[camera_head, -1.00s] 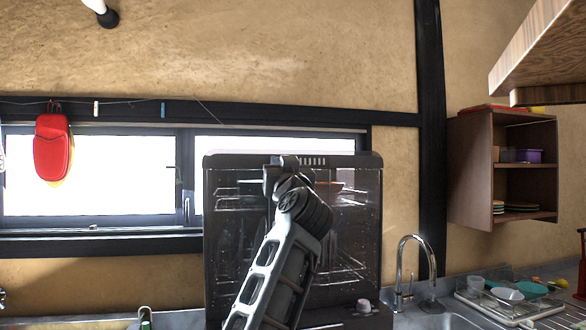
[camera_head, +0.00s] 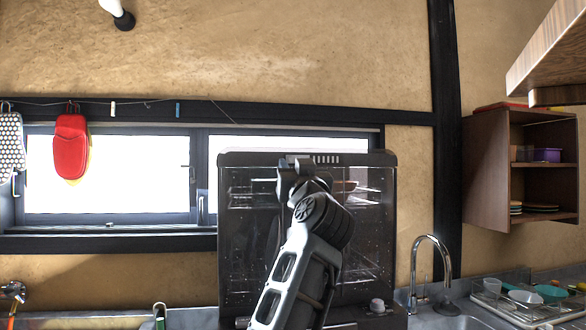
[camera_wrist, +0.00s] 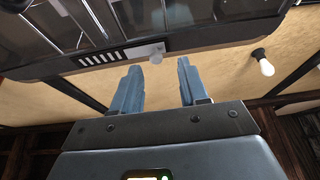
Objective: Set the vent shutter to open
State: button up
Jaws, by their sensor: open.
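The vent is a row of pale slots (camera_head: 327,158) on the top front edge of a dark, glass-fronted appliance (camera_head: 240,270). Whether the fingers reach around the knob is hard to tell; nothing is visibly gripped. In the head view my arm covers the knob and the fingers.
A sink tap (camera_head: 418,270) and dish rack (camera_head: 510,300) stand right of the appliance. A shelf (camera_head: 490,190) hangs on the right wall. A red mitt (camera_head: 71,147) hangs before the window. A bulb (camera_wrist: 264,64) shows right of the fingers in the wrist view.

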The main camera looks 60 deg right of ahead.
jog(key=shift+b+v, duration=0.5)
jog(key=shift+v, duration=1.8)
